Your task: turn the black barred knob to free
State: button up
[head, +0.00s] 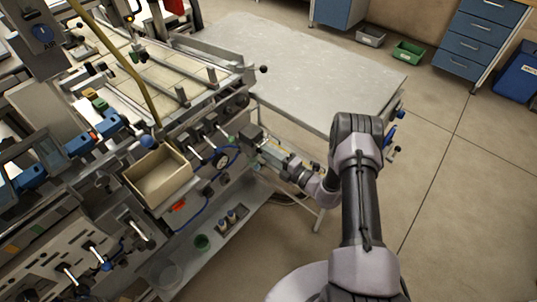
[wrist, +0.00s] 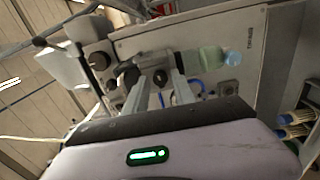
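In the wrist view a light panel carries a round dark knob (wrist: 158,74), seen between and beyond my fingertips; its bar and any setting marks are too small to read. My gripper (wrist: 156,84) is open, its two grey fingers apart and pointing at the panel. I cannot tell whether they touch the knob. In the head view my gripper (head: 252,146) is at the machine's front side, low beside the grey table, and the knob cannot be made out there.
Left of the fingers is another round fitting (wrist: 98,60); right of them a pale green cylinder with a blue end (wrist: 212,58). A beige bin (head: 158,182) hangs on the machine. The grey table (head: 310,65) is bare.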

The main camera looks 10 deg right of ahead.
jog(key=shift+d, duration=0.1)
jog(key=p+v, duration=0.4)
jog(key=v, duration=1.3)
jog(key=shift+s, duration=0.15)
